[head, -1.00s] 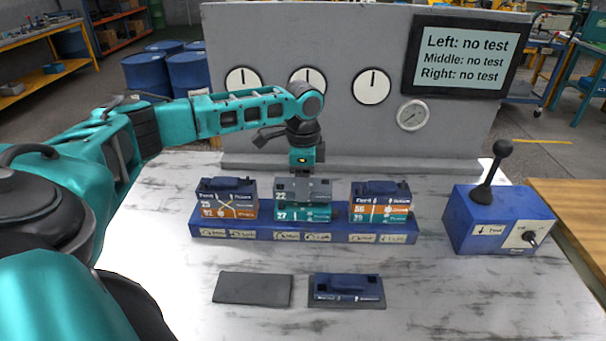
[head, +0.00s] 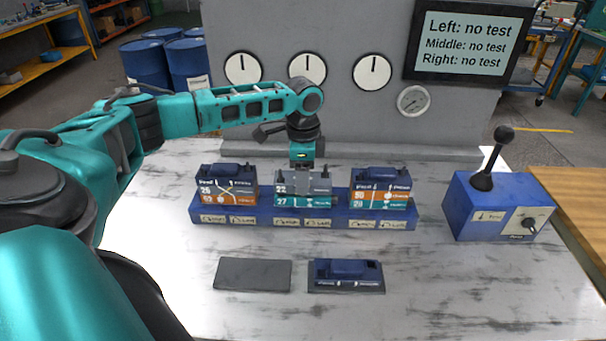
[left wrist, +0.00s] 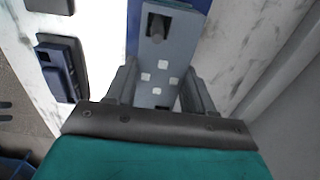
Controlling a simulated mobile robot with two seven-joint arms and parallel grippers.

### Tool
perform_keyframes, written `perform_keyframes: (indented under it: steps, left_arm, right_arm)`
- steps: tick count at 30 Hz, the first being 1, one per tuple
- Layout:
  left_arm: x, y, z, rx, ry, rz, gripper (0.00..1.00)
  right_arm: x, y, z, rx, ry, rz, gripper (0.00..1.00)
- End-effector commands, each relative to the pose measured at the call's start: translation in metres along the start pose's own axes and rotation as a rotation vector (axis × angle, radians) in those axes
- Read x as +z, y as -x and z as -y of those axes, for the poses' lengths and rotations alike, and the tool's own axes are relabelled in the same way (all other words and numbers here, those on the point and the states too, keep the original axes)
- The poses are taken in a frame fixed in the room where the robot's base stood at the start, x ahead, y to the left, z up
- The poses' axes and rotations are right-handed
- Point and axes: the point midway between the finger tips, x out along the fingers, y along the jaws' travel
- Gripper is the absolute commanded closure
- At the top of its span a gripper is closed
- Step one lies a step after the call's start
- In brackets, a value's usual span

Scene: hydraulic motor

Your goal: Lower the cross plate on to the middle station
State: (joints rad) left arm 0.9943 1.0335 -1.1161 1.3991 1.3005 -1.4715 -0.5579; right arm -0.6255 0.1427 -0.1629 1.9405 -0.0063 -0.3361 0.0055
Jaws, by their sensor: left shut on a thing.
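The grey cross plate (head: 290,188), marked 22, is over the middle station of the blue base, on or just above the teal block (head: 304,202) marked 27. I cannot tell if a thin gap remains. My left gripper (head: 302,172) points straight down and is shut on the plate from above. In the left wrist view the plate (left wrist: 162,66) lies between the two fingers, with several pale squares and a dark post on its top. My right gripper is not in view.
The blue base (head: 255,221) also carries a left stack (head: 228,186) and a right stack (head: 381,188) close beside. In front lie an empty dark pad (head: 253,274) and a blue piece (head: 346,270) on another pad. A lever box (head: 497,205) stands right; a gauge panel (head: 340,120) stands behind.

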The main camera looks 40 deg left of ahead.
Motion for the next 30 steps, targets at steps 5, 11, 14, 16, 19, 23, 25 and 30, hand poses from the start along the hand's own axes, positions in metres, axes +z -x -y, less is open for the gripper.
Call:
perform_keyframes:
  steps: [5, 11, 14, 16, 19, 23, 25, 30]
  left_arm:
    - [-0.001, -0.001, 0.001, -0.002, 0.000, -0.002, 1.00]
    - [-0.001, -0.004, 0.001, -0.002, 0.000, -0.003, 1.00]
    - [-0.001, -0.006, 0.001, -0.002, 0.000, -0.002, 1.00]
    - [-0.001, -0.007, 0.001, -0.001, 0.000, -0.002, 1.00]
    - [-0.001, -0.008, 0.000, -0.001, 0.000, -0.002, 1.00]
    - [-0.001, -0.010, 0.000, -0.001, 0.000, -0.002, 1.00]
    - [-0.001, -0.010, 0.001, -0.001, 0.000, -0.002, 0.43]
    - [0.000, -0.011, 0.000, -0.001, 0.000, -0.001, 0.27]
  right_arm:
    - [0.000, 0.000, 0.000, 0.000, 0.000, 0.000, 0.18]
    - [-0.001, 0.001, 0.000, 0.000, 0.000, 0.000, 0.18]
    - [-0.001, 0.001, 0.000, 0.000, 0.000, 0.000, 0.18]
    - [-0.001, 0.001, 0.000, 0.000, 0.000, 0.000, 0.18]
    - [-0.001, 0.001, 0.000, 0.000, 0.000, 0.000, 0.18]
    - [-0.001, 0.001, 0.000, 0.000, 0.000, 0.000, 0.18]
    - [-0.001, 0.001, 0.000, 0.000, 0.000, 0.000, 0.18]
    - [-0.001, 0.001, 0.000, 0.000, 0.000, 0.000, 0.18]
